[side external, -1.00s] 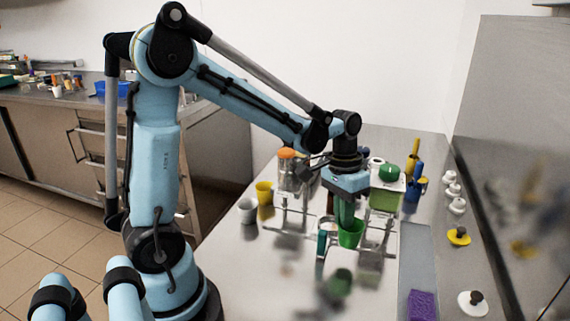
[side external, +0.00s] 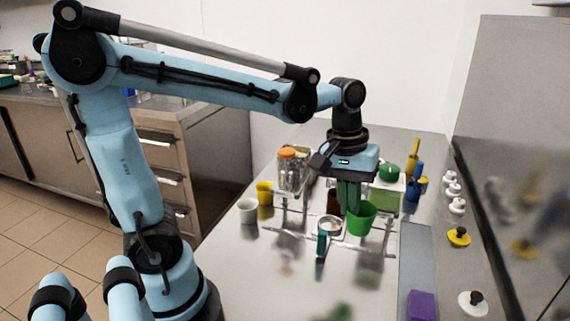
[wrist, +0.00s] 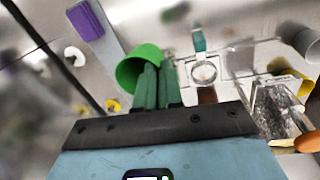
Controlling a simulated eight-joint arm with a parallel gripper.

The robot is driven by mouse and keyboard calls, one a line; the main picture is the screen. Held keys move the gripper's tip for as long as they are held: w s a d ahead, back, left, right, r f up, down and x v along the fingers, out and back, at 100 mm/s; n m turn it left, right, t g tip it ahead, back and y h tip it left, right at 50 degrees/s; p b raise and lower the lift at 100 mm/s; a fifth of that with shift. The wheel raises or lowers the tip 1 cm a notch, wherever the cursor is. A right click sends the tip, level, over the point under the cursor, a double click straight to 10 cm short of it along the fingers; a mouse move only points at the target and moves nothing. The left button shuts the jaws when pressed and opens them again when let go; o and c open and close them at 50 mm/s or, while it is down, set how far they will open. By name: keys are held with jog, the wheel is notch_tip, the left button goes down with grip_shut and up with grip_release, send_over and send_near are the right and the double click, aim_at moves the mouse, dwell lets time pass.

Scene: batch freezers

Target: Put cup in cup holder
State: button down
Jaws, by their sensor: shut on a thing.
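My gripper (side external: 350,208) points down and its green fingers are shut on the green cup (side external: 363,218). They grip the cup by its wall, and the cup looks upright in the side view. The cup also shows at the fingertips in the wrist view (wrist: 136,66). The ring-shaped cup holder (side external: 330,236) looks empty. It is just left of the cup in the side view and right of it in the wrist view (wrist: 203,85). The cup is beside the ring, not in it. Its height above the table is hard to tell.
A green-lidded container (side external: 388,190) is close on the right. A purple block (side external: 422,304) lies near the front. White knobs line the right side.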

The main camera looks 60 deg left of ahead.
jog(key=a+n, duration=0.2)
send_near(328, 226)
jog(key=shift+s+a+f, duration=0.1)
jog(key=shift+s+f, duration=0.05)
jog(key=shift+f, duration=0.75)
jog(key=shift+s+a+f, duration=0.1)
jog(key=shift+f, duration=0.75)
jog(key=shift+f, duration=0.15)
jog(key=c, duration=1.3)
grip_release()
